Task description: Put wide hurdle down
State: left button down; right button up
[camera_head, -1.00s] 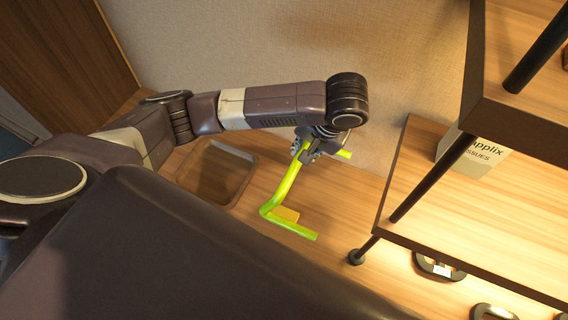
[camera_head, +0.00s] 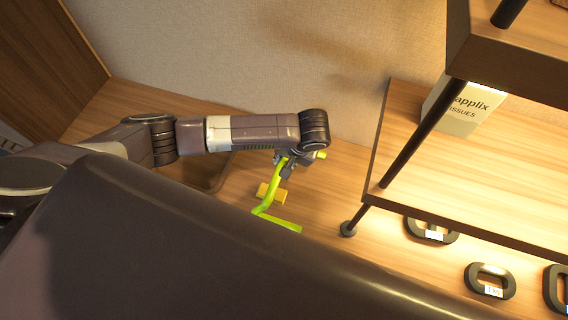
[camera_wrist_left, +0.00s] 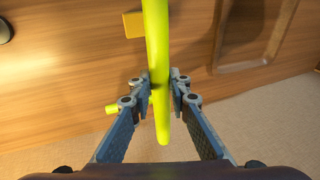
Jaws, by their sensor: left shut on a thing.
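The wide hurdle is a bright yellow-green tube frame (camera_head: 271,193) in the head view, with a bend at its lower end and a foot running right. My left gripper (camera_head: 290,160) is shut on its upper part. In the left wrist view the hurdle's bar (camera_wrist_left: 157,50) runs between the two fingers of the left gripper (camera_wrist_left: 160,95). A yellow block (camera_head: 272,193) shows beside the bar, and also in the left wrist view (camera_wrist_left: 133,24). I cannot tell whether the hurdle touches the wooden surface. My right gripper is not in view.
A brown tray (camera_wrist_left: 262,62) lies near the hurdle on the wooden surface (camera_head: 325,195). A wooden shelf (camera_head: 460,185) with dark posts stands at the right, bearing a tissue box (camera_head: 462,108). Dark ring-handled weights (camera_head: 490,281) lie below it. A wall closes the back.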

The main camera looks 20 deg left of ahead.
pick_arm(q)
jog(key=shift+f, duration=1.05)
jog(key=c, duration=1.8)
grip_release()
jog(key=shift+f, duration=0.15)
